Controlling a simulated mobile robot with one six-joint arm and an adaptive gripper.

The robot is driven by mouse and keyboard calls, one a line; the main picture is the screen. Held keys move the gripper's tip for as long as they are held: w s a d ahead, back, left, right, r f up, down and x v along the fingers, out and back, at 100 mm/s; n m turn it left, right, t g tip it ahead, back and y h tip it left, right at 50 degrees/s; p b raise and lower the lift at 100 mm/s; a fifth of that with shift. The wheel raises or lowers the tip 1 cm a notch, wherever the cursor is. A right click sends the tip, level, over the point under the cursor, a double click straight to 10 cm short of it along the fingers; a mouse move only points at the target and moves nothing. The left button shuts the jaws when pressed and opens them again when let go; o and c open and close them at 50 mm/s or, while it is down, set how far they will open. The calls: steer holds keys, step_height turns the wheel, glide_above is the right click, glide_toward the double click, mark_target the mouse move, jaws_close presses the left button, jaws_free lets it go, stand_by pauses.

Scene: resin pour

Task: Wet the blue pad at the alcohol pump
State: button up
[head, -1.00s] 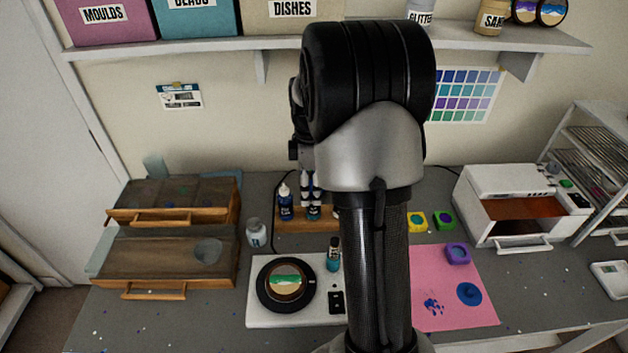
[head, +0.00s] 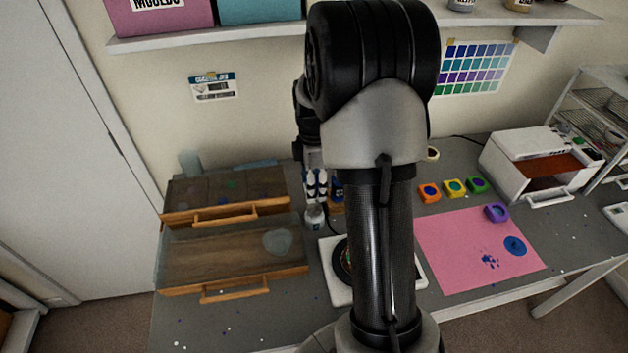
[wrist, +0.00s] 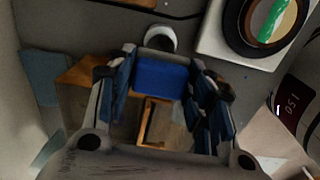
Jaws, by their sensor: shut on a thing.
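My gripper (wrist: 165,95) is shut on the blue pad (wrist: 162,80), a bright blue block held between the fingers in the wrist view. In the head view my gripper (head: 315,185) hangs just above the small pale alcohol pump (head: 314,217), behind the white scale. The pump also shows as a round white top (wrist: 160,38) just beyond the pad in the wrist view. I cannot tell whether the pad touches it. The pad is not clear in the head view.
The white scale (head: 335,290) with a dark round dish is in front, partly hidden by my arm. A pink mat (head: 455,265) and several coloured pots lie to the right; a white oven (head: 515,165) stands behind.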

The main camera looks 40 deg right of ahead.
mark_target(314, 209)
steer(key=shift+s+d+f+b, duration=0.1)
steer(key=shift+f+b, duration=0.55)
steer(key=shift+f, duration=0.25)
steer(key=shift+f+b, duration=1.65)
steer(key=shift+f, duration=0.45)
steer(key=shift+f+b, duration=0.5)
steer(key=shift+f, duration=0.45)
steer(key=shift+r, duration=0.15)
steer(key=shift+r+p, duration=2.8)
steer(key=shift+r, duration=0.65)
steer(key=shift+f, duration=0.1)
